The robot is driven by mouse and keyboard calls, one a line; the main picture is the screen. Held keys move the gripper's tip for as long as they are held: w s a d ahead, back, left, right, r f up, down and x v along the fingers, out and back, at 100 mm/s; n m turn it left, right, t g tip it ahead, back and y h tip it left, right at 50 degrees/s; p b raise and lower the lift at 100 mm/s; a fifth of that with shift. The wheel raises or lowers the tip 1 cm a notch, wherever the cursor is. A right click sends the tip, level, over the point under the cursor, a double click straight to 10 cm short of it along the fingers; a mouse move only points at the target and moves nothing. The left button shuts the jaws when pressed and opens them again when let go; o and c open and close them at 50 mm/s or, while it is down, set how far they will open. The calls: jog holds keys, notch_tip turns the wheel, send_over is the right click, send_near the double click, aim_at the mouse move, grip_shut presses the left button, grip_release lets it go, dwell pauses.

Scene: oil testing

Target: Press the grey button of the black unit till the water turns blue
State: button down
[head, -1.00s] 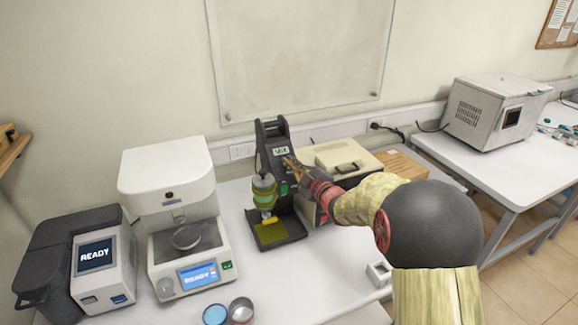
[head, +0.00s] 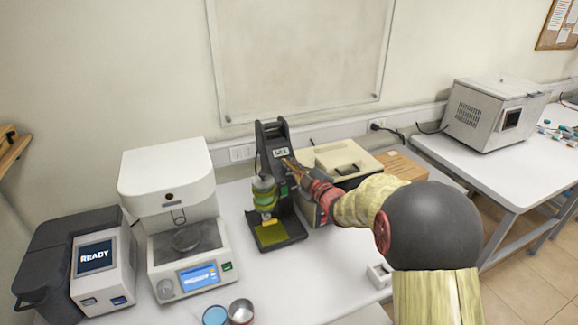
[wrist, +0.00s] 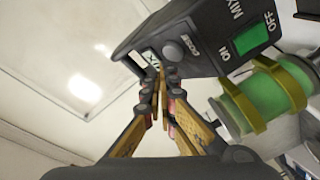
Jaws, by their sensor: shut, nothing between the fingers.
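The black unit (head: 272,140) stands upright on the white table in the head view, with a small light display near its top. In the wrist view the unit (wrist: 205,20) fills the upper right. Its round grey button (wrist: 177,51) sits between the display (wrist: 149,57) and the green switch (wrist: 251,38). My gripper (wrist: 163,72) is shut and empty, its tips at the unit's face just beside the button; I cannot tell whether they touch it. In the head view my gripper (head: 290,163) reaches in from the right. The vessel (head: 264,190) on the unit holds green liquid.
A white machine (head: 165,170) and a dark unit with a READY screen (head: 96,257) stand to the left. Two small round tins (head: 240,311) lie at the front. A beige box (head: 340,156) stands behind my arm. Clear tabletop lies before the black unit.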

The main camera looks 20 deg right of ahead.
jog(key=shift+w+f, duration=0.1)
jog(key=shift+f, duration=0.05)
jog(key=shift+w+f+b, duration=0.15)
jog(key=shift+w+b, duration=0.05)
jog(key=shift+b, duration=0.4)
jog(key=shift+w+f+b, duration=0.3)
jog(key=shift+b, duration=0.15)
dwell(0.6)
jog(key=shift+r, duration=0.1)
dwell(0.4)
jog(key=shift+s+r, duration=0.5)
jog(key=shift+s, duration=0.1)
jog(key=s+r+p, duration=0.2)
jog(key=s+r, duration=0.1)
jog(key=shift+s+r, duration=0.2)
jog(key=shift+r, duration=0.1)
dwell(2.4)
